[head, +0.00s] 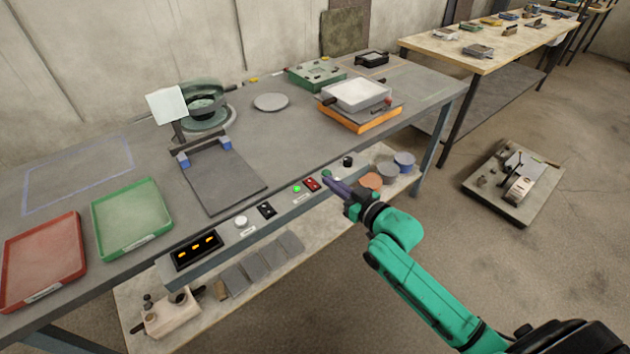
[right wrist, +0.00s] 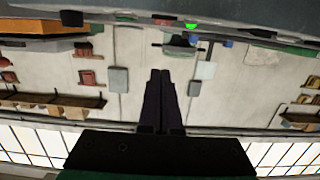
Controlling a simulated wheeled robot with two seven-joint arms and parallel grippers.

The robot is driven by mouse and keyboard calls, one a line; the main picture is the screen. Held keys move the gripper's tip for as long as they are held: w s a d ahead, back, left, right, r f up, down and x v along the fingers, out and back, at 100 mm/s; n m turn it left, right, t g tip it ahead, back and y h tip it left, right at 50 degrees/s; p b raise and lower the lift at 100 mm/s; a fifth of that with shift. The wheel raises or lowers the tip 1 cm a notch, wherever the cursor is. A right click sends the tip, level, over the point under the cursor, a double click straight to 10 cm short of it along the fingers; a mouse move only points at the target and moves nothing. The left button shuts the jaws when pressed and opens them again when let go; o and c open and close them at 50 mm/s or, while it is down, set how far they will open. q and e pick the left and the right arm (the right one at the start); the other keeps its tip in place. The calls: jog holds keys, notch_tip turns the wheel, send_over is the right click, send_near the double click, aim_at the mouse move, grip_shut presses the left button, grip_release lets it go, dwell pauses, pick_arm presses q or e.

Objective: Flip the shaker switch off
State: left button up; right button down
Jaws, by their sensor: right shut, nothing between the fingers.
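A small red switch (head: 312,184) sits on the control strip along the table's front edge, beside a lit green lamp (head: 296,188). The green lamp also glows at the top of the right wrist view (right wrist: 191,25). The shaker appears to be the orange base (head: 362,119) carrying a white tray (head: 358,94) at the right of the table. My right gripper (head: 329,183) is shut and empty, its dark fingertips just right of the red switch. I cannot tell whether they touch it. Its closed fingers show in the right wrist view (right wrist: 160,74). My left gripper is not in view.
A black switch (head: 266,209), a white knob (head: 241,221) and an orange-digit display (head: 196,249) lie left along the strip. Red (head: 42,262) and green (head: 131,218) trays stand at the left.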

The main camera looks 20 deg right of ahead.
send_over(316, 187)
jog(key=shift+s+d+f, duration=0.15)
jog(key=shift+s+f, duration=0.15)
jog(key=shift+s, duration=0.05)
jog(key=f, duration=0.3)
jog(key=shift+w+a+f, duration=0.2)
jog(key=shift+w+f, duration=0.15)
jog(key=shift+f, duration=0.25)
jog(key=shift+r, duration=0.1)
jog(key=shift+w+f+g+p, duration=0.1)
jog(key=shift+f+g+p, duration=0.35)
jog(key=shift+p, duration=0.35)
jog(key=r+p, duration=0.2)
jog(key=r, duration=0.1)
jog(key=r+p, duration=0.1)
jog(key=shift+w+a+r, duration=0.1)
jog(key=shift+w+r, duration=0.1)
jog(key=shift+w, duration=0.1)
jog(key=r+v, duration=0.1)
jog(key=v, duration=0.9)
jog(key=shift+a+r, duration=0.3)
